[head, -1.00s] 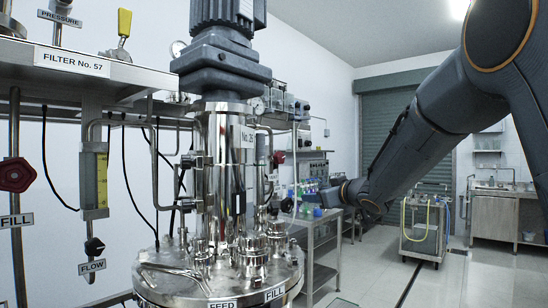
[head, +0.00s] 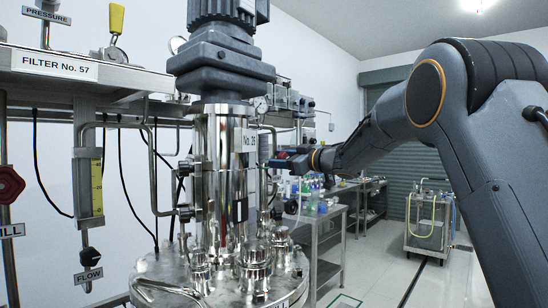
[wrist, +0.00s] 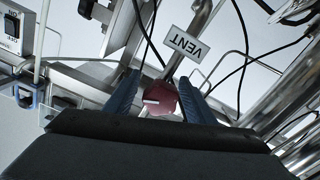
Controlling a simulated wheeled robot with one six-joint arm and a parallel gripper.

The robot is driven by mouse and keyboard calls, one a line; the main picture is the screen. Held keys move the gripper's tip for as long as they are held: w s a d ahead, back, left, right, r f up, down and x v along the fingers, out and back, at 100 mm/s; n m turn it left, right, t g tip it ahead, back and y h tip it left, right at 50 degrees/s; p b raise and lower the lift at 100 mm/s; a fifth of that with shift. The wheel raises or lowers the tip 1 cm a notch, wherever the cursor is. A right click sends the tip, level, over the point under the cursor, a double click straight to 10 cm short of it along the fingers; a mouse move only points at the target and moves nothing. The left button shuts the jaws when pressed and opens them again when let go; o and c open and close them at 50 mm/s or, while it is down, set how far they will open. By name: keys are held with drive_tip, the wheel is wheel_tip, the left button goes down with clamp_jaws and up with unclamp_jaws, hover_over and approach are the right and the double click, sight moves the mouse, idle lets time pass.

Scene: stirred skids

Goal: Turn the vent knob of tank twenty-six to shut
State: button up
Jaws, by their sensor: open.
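The tank (head: 222,185) is a shiny steel vessel with a "No. 26" label (head: 249,140) and a motor on top. In the wrist view, a dark red knob (wrist: 160,99) with a white pointer mark shows between my gripper's (wrist: 158,84) two open fingers. The mark points left in that view. A "VENT" label (wrist: 187,48) appears upside down just beyond the knob. I cannot tell whether the fingers touch the knob; its lower part is hidden by my gripper body. In the head view, my gripper (head: 283,162) is at the tank's right side, its fingertips small and indistinct.
Steel pipes and black cables surround the knob. A filter panel (head: 130,85) labelled No. 57, with another red knob (head: 9,186), stands left. A bench (head: 326,222) with bottles stands behind, and a trolley (head: 428,238) stands on open floor to the right.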

drive_tip(key=shift+w+a, duration=0.15)
drive_tip(key=shift+a, duration=0.15)
drive_tip(key=c, duration=1)
drive_tip(key=shift+c, duration=0.2)
